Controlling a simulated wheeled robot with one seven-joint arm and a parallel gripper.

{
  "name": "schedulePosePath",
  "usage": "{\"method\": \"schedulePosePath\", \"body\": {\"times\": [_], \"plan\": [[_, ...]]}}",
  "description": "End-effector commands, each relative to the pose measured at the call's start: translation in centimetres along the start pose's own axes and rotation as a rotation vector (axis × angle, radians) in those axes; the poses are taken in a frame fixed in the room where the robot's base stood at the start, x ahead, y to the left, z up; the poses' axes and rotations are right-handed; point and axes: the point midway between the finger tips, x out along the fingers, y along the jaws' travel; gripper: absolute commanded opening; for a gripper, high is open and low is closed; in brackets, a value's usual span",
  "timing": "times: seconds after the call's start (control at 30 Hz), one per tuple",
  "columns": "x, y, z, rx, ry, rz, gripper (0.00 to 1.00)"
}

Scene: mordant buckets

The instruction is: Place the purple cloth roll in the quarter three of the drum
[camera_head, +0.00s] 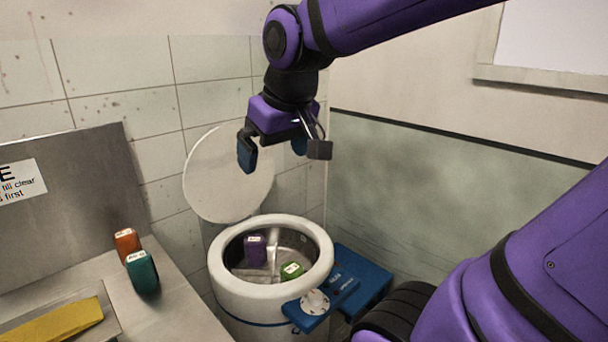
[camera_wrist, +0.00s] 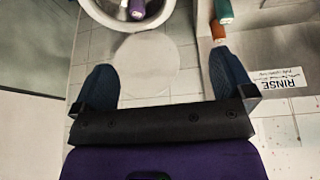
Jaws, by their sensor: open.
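The purple cloth roll (camera_head: 255,250) stands inside the white round drum (camera_head: 226,282), in the left part of its opening in the head view. A thin metal divider (camera_head: 274,241) shows to its right. No quarter numbers are readable. My gripper (camera_head: 278,152) is open and empty, well above the drum and apart from the roll. In the wrist view the purple roll (camera_wrist: 137,9) and drum rim (camera_wrist: 108,20) show at the top edge, beyond my open fingers (camera_wrist: 164,78).
The drum's round lid (camera_head: 226,175) stands raised behind it. An orange roll (camera_head: 127,243) and a teal roll (camera_head: 142,272) stand on the left counter (camera_head: 170,313), with a yellow cloth (camera_head: 52,322) nearby. A blue unit (camera_head: 362,280) is right of the drum.

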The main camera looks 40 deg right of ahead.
Motion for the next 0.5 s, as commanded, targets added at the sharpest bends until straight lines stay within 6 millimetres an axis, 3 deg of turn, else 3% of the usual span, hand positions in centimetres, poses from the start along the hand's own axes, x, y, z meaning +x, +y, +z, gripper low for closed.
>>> {"method": "schedulePosePath", "body": {"times": [0.03, 0.2, 0.33, 0.5], "plan": [[-0.7, -0.2, 1.7, -0.003, 0.018, -0.006, 1.00], [-1.6, -0.7, 5.7, -0.012, 0.052, -0.023, 1.00], [-1.8, -0.8, 7.4, -0.015, 0.065, -0.031, 1.00], [-1.8, -0.9, 8.0, -0.016, 0.068, -0.034, 1.00]]}}
